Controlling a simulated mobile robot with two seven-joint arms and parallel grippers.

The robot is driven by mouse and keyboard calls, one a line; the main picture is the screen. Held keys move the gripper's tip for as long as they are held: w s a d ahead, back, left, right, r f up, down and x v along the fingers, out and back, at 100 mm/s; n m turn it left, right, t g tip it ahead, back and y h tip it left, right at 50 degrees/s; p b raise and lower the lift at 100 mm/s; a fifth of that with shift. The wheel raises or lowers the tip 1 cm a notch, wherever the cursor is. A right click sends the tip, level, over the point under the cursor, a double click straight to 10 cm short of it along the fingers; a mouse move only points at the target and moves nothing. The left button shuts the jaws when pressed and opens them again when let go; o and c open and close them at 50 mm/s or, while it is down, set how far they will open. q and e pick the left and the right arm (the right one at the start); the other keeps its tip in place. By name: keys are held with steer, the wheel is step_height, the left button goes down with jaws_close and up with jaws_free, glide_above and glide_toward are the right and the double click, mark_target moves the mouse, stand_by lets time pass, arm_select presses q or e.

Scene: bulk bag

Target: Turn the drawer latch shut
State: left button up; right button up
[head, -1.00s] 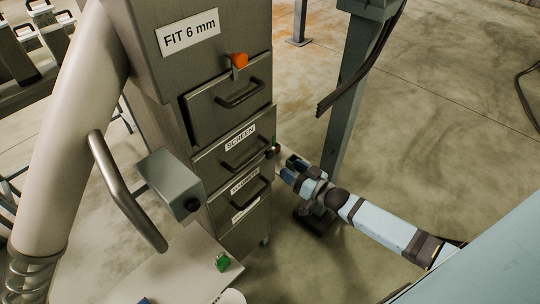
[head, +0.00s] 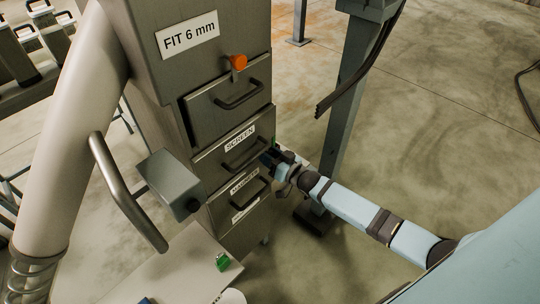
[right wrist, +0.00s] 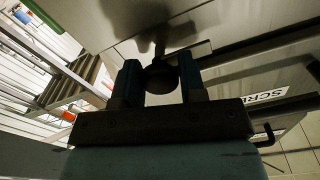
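A dark round knob on a short stem, seemingly the drawer latch (right wrist: 160,78), shows in the right wrist view against the metal cabinet. My left gripper is not in view.
The metal cabinet (head: 150,80) has several handled drawers, a "FIT 6 mm" sign and an orange knob (head: 238,62) above the top drawer. A grey post (head: 345,110) stands behind my right arm. A large pale pipe (head: 70,130) and a grey box (head: 170,180) are at left.

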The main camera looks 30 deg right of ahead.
steer(key=c, duration=0.4)
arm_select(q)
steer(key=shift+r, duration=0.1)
arm_select(e)
steer(key=shift+n, duration=0.4)
steer(key=n, duration=0.3)
steer(key=shift+n, duration=0.3)
steer(key=n, duration=0.4)
steer(key=shift+n, duration=0.3)
steer(key=n+b, duration=0.1)
steer(key=n, duration=0.2)
steer(key=shift+f+n, duration=0.1)
steer(key=shift+n, duration=0.2)
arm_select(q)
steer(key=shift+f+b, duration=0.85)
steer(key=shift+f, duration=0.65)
arm_select(e)
steer(key=shift+n, duration=2.5)
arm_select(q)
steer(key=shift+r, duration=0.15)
